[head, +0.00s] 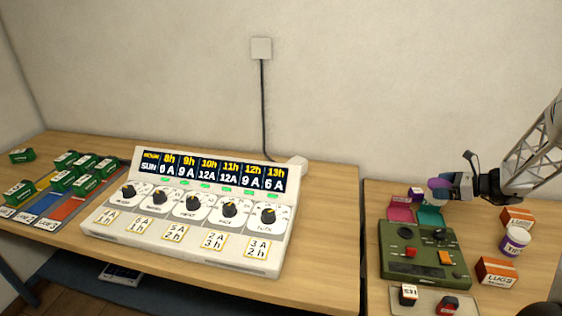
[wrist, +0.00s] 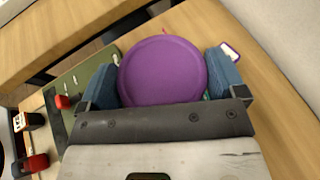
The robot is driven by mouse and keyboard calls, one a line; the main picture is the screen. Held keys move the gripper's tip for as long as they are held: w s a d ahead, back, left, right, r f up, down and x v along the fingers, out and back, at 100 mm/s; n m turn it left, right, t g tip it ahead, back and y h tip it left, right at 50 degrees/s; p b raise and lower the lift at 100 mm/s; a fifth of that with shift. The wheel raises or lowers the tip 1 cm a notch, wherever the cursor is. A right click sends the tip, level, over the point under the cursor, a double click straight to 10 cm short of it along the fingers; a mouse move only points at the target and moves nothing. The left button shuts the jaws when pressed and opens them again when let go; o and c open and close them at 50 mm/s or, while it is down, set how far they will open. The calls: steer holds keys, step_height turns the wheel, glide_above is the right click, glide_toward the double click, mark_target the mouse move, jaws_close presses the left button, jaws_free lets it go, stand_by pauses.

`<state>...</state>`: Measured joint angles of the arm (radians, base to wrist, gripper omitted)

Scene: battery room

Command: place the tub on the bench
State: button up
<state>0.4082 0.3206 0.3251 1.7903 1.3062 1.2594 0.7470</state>
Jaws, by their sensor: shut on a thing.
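My gripper (head: 455,186) is shut on a tub (head: 438,188) and holds it above the back of the right-hand wooden bench (head: 385,290). In the wrist view the tub's round purple lid (wrist: 163,70) sits between the two blue fingers (wrist: 163,85). The tub's body is mostly hidden there. In the head view the tub looks tilted and clear of the bench top. A second tub (head: 516,241), white with a purple lid and a label, stands on the bench at the right.
A green control box (head: 425,262), pink (head: 401,211) and teal (head: 431,215) trays, a small purple-and-white box (head: 417,194), and two orange-white boxes (head: 497,271) crowd the bench. A large dial panel (head: 185,230) stands on the left bench. Bare wood shows at the back right.

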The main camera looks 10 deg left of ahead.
steer(key=s+a+n+g+y, duration=0.1)
steer(key=s+a+n+g, duration=0.3)
steer(key=s+a, duration=1.4)
steer(key=s+a+n+g, duration=0.1)
steer(key=s+a+g, duration=0.1)
steer(key=s+a, duration=0.4)
steer(key=s+a+n+g, duration=0.2)
steer(key=s+a, duration=0.5)
steer(key=s, duration=0.7)
glide_above(324, 246)
steer(key=shift+s+f, duration=0.1)
steer(key=shift+f, duration=0.6)
steer(key=shift+f, duration=0.1)
steer(key=shift+f, duration=1.65)
steer(key=shift+f, duration=0.15)
